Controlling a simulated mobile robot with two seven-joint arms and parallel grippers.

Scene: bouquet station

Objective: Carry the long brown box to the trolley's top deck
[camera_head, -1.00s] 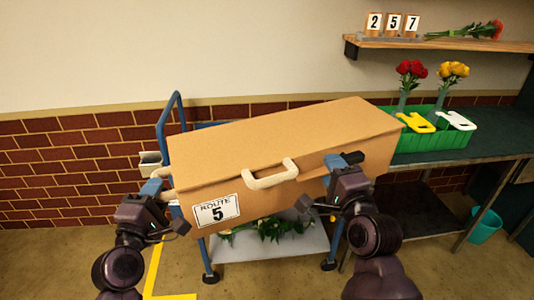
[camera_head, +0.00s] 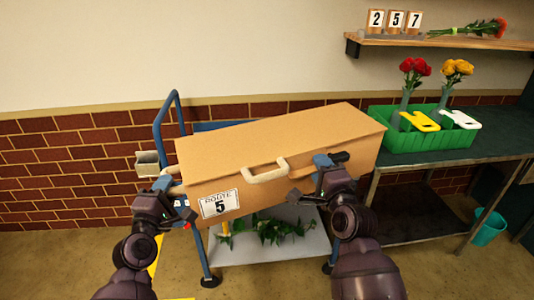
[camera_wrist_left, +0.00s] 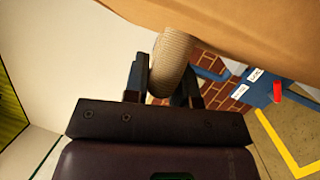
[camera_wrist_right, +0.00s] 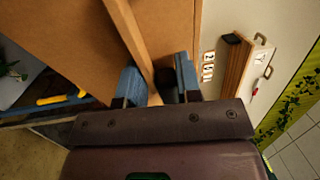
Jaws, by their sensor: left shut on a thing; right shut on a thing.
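The long brown box (camera_head: 280,140) is held over the blue trolley (camera_head: 160,125), its right end higher in the head view. It has a cream front handle (camera_head: 266,172) and a "ROUTE 5" label (camera_head: 220,204). A blue strip, apparently the trolley's top deck (camera_head: 215,126), shows behind it; the rest is hidden. I cannot tell whether box and deck touch. My left gripper (camera_head: 168,184) is shut on the cream handle (camera_wrist_left: 171,60) at the box's left end. My right gripper (camera_head: 332,160) is shut at the box's right front; its fingers straddle a brown edge (camera_wrist_right: 130,35) and a dark part.
The trolley's lower deck (camera_head: 285,245) holds green foliage. To the right, a workbench (camera_head: 430,180) carries a green crate (camera_head: 385,140) with red and yellow flowers. A wall shelf (camera_head: 440,42) is above it. A brick wall (camera_head: 70,170) is behind.

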